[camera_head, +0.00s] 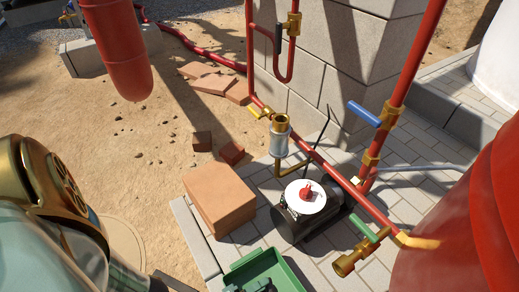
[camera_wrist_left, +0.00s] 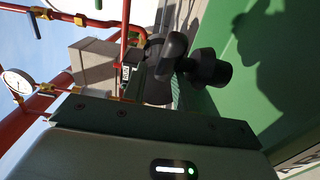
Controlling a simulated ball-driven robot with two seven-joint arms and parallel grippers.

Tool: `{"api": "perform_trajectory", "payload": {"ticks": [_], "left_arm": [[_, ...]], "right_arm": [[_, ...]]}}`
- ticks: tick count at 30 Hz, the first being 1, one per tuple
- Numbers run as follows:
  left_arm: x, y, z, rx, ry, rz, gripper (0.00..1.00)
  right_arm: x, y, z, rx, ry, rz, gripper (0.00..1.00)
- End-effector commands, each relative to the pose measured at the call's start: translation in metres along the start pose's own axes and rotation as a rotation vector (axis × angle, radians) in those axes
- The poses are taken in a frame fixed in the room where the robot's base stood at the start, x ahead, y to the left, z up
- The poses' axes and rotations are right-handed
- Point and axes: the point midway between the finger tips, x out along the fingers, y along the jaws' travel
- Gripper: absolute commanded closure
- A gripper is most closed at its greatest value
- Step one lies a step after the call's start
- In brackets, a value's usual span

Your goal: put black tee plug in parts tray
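The black tee plug (camera_wrist_left: 208,70) shows large and close in the left wrist view, its dark crossbar handle toward the left and its thick round end toward the green surface. My left gripper (camera_wrist_left: 177,90) reaches the handle with a textured finger pad; it appears shut on it, though the second finger is hidden. The green parts tray (camera_head: 245,272) is at the bottom edge of the head view, with dark shapes in it that are partly cut off. Its green inner face (camera_wrist_left: 285,85) fills the right of the wrist view and carries a shadow apart from the plug. My right gripper is not in view.
A terracotta block (camera_head: 218,195) stands just behind the tray. A dark cylinder with a white disc and red knob (camera_head: 306,194) is to its right. Red pipes with brass valves (camera_head: 345,262) rise at the right. Open sand lies at the left.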

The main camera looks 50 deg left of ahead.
Motion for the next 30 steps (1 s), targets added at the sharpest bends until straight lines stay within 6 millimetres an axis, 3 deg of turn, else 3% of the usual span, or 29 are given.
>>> {"api": "perform_trajectory", "payload": {"ticks": [13, 20, 30], "left_arm": [[0.000, 0.001, -0.001, 0.001, 0.002, 0.001, 0.59], [-0.001, 0.012, -0.001, -0.001, 0.001, 0.002, 0.59], [-0.090, 0.011, 0.001, 0.000, 0.000, -0.004, 0.59]], "right_arm": [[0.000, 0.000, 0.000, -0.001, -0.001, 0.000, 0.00], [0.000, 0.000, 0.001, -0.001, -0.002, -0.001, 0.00], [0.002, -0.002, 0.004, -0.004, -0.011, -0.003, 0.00]]}}
